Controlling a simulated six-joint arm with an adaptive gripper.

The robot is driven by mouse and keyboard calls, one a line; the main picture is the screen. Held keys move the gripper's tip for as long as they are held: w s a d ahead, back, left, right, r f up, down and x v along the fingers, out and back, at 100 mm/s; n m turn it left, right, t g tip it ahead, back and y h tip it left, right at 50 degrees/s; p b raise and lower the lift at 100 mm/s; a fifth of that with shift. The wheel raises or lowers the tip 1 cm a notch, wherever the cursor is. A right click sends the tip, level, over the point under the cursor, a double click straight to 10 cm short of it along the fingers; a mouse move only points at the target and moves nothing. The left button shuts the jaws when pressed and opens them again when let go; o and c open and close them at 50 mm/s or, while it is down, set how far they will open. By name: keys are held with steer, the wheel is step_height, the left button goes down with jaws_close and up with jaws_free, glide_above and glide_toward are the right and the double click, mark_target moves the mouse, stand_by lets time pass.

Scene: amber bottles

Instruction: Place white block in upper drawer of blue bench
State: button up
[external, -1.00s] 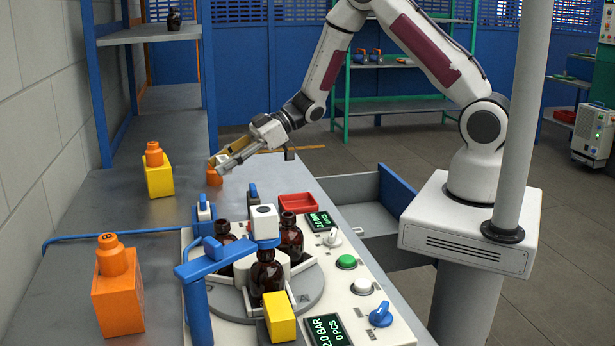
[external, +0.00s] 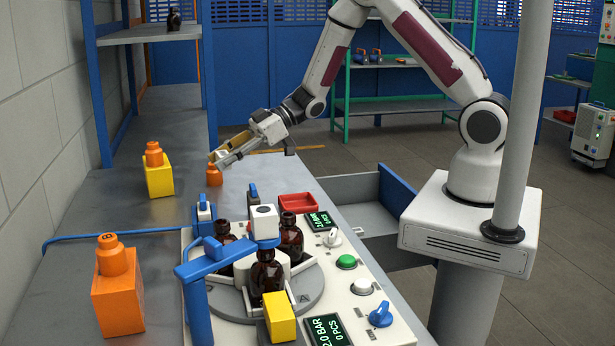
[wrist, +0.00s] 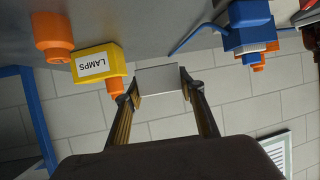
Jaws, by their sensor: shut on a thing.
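My gripper (external: 219,156) is over the far left part of the bench, close above a small orange object (external: 214,175). In the wrist view its two fingers (wrist: 160,90) are shut on a pale grey-white block (wrist: 162,78), held between the fingertips. In the external view the block is hard to make out among the fingers. A grey drawer (external: 350,188) with a blue front (external: 397,190) stands pulled out from the right side of the bench (external: 160,235). Its inside is only partly seen.
The bottle machine, with amber bottles (external: 266,275) and a blue arm (external: 215,262), fills the near bench. A red tray (external: 297,203) sits near the drawer. A yellow block (external: 159,180) and an orange block (external: 118,300) stand at left. A white post (external: 520,110) rises at right.

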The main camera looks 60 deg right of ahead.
steer(key=shift+d, duration=0.1)
steer(key=shift+w+d+f, duration=0.2)
steer(key=shift+w+d, duration=0.25)
steer(key=shift+w, duration=0.1)
steer(key=w+d+r+m+t+h, duration=0.1)
steer(key=w+d+m+t+h, duration=0.15)
steer(key=d, duration=0.25)
steer(key=w+d+r+m+t+h, duration=0.1)
steer(key=d+m+t+h, duration=0.15)
steer(key=d+m, duration=0.2)
steer(key=s+d+r+m+h, duration=0.4)
steer(key=d+r+h, duration=0.1)
steer(key=d+r, duration=0.4)
steer(key=shift+t+h, duration=0.3)
stand_by(0.5)
